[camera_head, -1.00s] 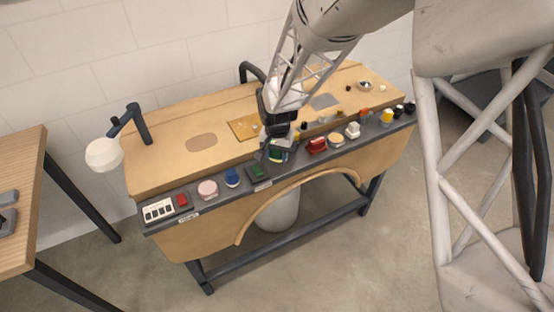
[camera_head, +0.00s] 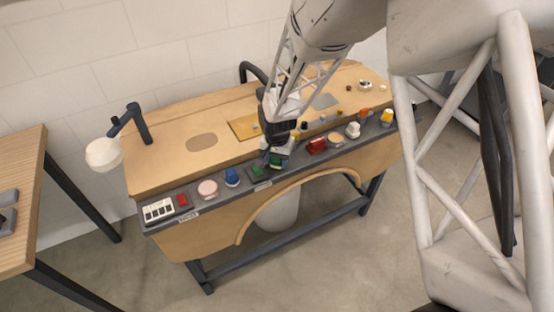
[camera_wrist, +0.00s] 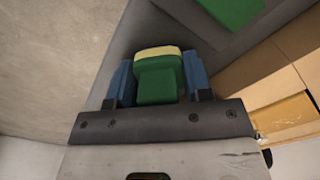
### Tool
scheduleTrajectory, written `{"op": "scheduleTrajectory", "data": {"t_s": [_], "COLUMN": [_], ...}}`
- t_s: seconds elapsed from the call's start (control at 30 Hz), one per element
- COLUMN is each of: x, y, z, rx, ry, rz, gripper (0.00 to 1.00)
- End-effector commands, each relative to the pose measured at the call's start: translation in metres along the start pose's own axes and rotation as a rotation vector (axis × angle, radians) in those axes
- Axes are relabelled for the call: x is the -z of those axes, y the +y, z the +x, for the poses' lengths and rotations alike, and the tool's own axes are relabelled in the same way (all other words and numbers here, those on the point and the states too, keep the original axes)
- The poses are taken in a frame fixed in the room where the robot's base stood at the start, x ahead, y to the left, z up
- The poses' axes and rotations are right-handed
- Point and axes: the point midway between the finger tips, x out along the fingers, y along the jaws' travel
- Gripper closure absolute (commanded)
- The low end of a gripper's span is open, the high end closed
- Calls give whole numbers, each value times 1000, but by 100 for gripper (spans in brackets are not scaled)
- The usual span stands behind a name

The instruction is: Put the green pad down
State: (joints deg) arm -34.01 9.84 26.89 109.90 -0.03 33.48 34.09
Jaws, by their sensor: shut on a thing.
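My gripper (camera_wrist: 159,84) is shut on a green pad (camera_wrist: 157,82) with a pale yellow layer along its far edge. Its blue fingers stand on either side of the pad. In the head view, the pad (camera_head: 276,162) shows small below my gripper, over the dark front ledge (camera_head: 215,203) of the wooden bench. I cannot tell whether the pad touches the ledge. A second green piece (camera_head: 257,171) lies on the ledge just left of my gripper, and also shows at the top of the wrist view (camera_wrist: 232,8).
Left along the ledge are a blue item (camera_head: 232,177), a pink round item (camera_head: 207,189) and a red piece (camera_head: 183,200). To the right are a red item (camera_head: 317,145) and a white item (camera_head: 353,130). A lamp (camera_head: 103,153) stands at the bench's left end.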

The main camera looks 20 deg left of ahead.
Motion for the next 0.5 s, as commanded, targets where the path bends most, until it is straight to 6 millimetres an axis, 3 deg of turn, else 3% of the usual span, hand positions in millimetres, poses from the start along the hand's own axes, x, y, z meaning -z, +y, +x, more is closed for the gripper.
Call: {"op": "scheduleTrajectory", "data": {"t_s": [0.5], "x": [0], "y": [0], "z": [8], "rx": [-1], "ry": [-1], "rz": [0], "gripper": [76]}}
